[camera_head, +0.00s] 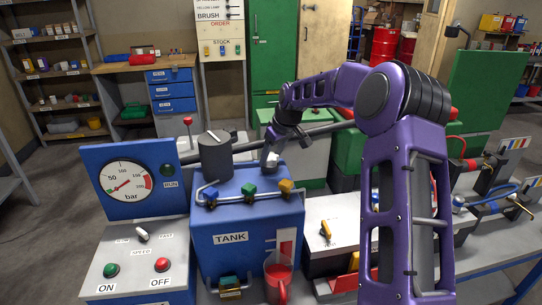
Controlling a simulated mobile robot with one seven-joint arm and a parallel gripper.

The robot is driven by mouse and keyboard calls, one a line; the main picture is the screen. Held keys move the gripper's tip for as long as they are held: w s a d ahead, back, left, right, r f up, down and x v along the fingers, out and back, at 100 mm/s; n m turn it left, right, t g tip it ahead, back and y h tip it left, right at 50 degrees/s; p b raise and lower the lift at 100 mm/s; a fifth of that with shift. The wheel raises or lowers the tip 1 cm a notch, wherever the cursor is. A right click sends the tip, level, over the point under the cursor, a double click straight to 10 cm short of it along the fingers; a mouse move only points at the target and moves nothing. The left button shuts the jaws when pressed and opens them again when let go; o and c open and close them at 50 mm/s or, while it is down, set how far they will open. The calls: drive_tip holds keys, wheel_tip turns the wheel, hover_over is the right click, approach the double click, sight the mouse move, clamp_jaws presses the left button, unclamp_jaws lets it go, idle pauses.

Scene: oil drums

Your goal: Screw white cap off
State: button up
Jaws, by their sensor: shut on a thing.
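The blue tank (215,258), labelled TANK, stands on the bench in the middle foreground. A small white cap (273,157) sits at the top right of the tank, at the back. My gripper (271,153) reaches down from the right and is shut on the white cap. The fingers partly hide the cap, and I cannot tell whether it still touches its neck. My purple arm covers much of the right half.
A grey cylinder (215,157) stands on the tank's left. Green, blue and yellow valves (248,191) line its top front. A red jug (279,278) stands in front. The bar gauge (127,182) and ON/OFF panel are at left. Pipes and tools crowd the right.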

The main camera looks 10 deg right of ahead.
drive_tip(key=n+g, duration=0.1)
drive_tip(key=n, duration=0.2)
drive_tip(key=n+g+y, duration=0.1)
drive_tip(key=n, duration=0.2)
drive_tip(key=shift+w+d+y, duration=0.1)
drive_tip(key=shift+d+y, duration=0.05)
drive_tip(key=shift+y, duration=0.15)
drive_tip(key=n, duration=0.2)
drive_tip(key=n+g, duration=0.1)
drive_tip(key=n, duration=0.1)
drive_tip(key=shift+w+g+y, duration=0.2)
drive_tip(key=shift+g+y, duration=0.1)
drive_tip(key=shift+n+g, duration=0.4)
drive_tip(key=shift+n, duration=0.9)
drive_tip(key=o, duration=1.4)
drive_tip(key=shift+o, duration=0.2)
